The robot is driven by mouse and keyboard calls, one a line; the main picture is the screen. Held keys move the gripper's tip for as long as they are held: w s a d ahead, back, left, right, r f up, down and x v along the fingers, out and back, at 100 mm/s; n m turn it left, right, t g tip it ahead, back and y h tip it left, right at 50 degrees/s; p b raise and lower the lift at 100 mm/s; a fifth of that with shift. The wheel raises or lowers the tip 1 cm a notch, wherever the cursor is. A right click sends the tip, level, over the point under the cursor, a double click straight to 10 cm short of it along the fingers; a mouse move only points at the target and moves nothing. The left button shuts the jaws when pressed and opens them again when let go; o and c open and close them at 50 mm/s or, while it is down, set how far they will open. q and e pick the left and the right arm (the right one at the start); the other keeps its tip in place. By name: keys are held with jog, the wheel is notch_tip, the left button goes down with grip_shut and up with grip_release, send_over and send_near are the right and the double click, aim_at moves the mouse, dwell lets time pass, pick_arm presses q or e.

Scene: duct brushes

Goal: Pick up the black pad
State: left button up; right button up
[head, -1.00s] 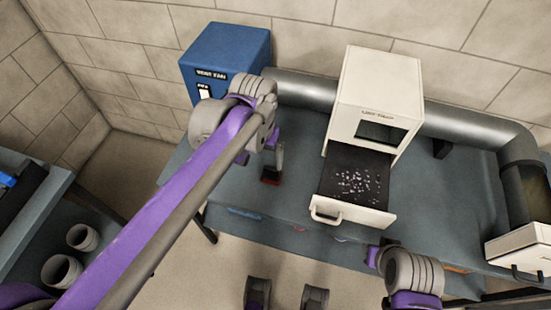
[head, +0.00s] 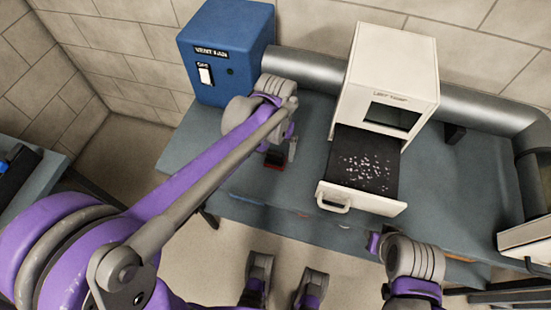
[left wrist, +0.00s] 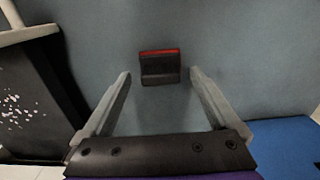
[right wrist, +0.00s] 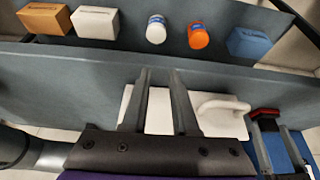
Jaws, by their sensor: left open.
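The black pad (head: 274,158), a small dark block with a red strip along one edge, lies on the blue-grey bench left of the white box. In the left wrist view the pad (left wrist: 160,68) sits between the fingertips of my left gripper (left wrist: 160,74), with a gap on each side. My left gripper (head: 284,150) is open, points down and is empty. Its fingers partly hide the pad in the head view. My right gripper (right wrist: 158,72) is empty, its fingers apart, at the front of the bench. The pad (right wrist: 265,113) also shows at the right wrist view's right side.
The white box (head: 390,75) has its drawer (head: 361,205) pulled out; white flecks lie on its black bed. A blue box (head: 226,52) stands behind my left gripper. A silver duct (head: 310,75) runs along the wall. Several small boxes and bottles (right wrist: 156,29) line a shelf.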

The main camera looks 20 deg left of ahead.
aim_at(275, 153)
pick_arm(q)
jog(key=shift+f, duration=0.7)
jog(key=c, duration=1.3)
notch_tip(275, 153, up, 10)
jog(key=shift+r+p, duration=0.1)
jog(key=shift+p, duration=0.8)
